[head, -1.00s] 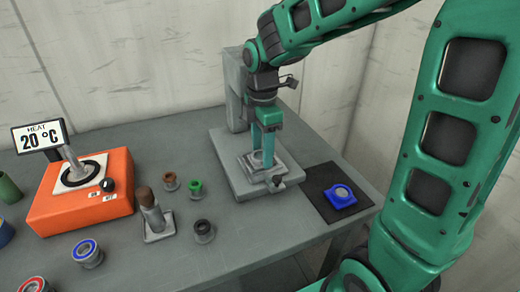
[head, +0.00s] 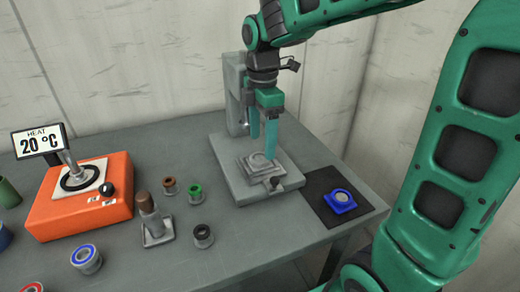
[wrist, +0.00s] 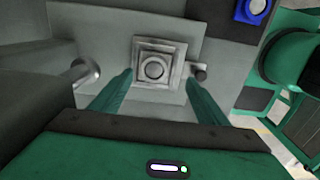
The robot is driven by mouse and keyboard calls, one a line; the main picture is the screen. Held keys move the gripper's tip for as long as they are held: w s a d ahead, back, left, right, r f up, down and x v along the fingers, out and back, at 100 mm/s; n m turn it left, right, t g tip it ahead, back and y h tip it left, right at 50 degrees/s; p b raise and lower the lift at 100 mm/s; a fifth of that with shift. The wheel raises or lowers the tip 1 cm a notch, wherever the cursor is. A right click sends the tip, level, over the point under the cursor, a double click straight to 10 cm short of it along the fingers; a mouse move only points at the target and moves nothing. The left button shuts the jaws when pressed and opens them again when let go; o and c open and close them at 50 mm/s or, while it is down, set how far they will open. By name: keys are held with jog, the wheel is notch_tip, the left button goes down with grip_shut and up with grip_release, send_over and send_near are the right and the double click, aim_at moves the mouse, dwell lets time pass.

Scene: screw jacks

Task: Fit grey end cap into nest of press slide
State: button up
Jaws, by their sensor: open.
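The press slide (head: 225,178) is a light grey plate at the foot of the grey press. Its square stepped nest (wrist: 140,84) holds a grey piece with a round centre, which looks like the grey end cap (wrist: 154,70). The piece also shows in the head view (head: 259,162) and appears to lie flat. I cannot tell how deep it sits. My gripper (head: 263,148) is open and empty above the nest. In the wrist view its two teal fingers stand apart on either side of the nest.
A blue fixture (head: 340,201) with a grey round centre lies on a black mat (head: 321,184) to the right. The press column (head: 234,90) stands close behind my gripper. An orange heater (head: 85,208) and several small rings and bearings occupy the table's left.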

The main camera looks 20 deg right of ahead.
jog(key=shift+r, duration=1.05)
jog(key=s+d+f+m, duration=0.2)
jog(key=s+d+m, duration=0.3)
jog(key=s+m, duration=0.2)
jog(key=s+d+f+m, duration=0.2)
jog(key=s+d+m, duration=0.4)
jog(key=s+m, duration=0.2)
jog(key=s+d+f+m, duration=0.2)
jog(key=s+d+m, duration=0.4)
jog(key=s+m, duration=0.2)
jog(key=shift+s+d+f+m, duration=0.1)
jog(key=shift+s+f+m, duration=0.25)
jog(key=shift+m, duration=0.35)
jog(key=shift+w, duration=0.1)
jog(key=shift+w+f, duration=0.35)
jog(key=shift+w, duration=0.35)
